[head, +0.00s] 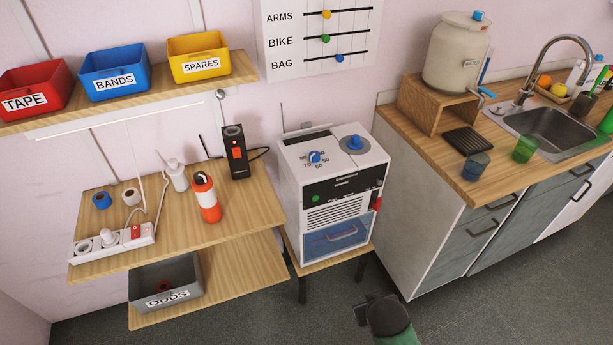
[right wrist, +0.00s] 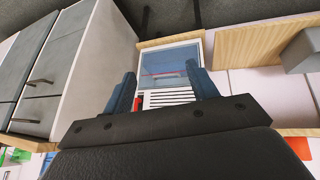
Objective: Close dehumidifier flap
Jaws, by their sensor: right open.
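The dehumidifier (head: 335,190) is a white box with dials on top, a dark front panel, vent slots and a clear blue water tank (head: 336,238) low in front. A thin grey flap-like strip (head: 307,128) stands up along its top back edge; I cannot tell for sure that this is the flap. My right gripper (head: 364,312) is low in front of the dehumidifier, apart from it. In the right wrist view its two blue fingers (right wrist: 163,88) are spread and empty, with the tank (right wrist: 170,66) and vents beyond them. My left gripper is out of view.
The dehumidifier stands on a low wooden stand (head: 294,262). A counter with cabinets (head: 440,240) is close on its right. A wooden shelf (head: 245,205) with a power strip and bottle is on its left. Grey floor (head: 330,310) in front is clear.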

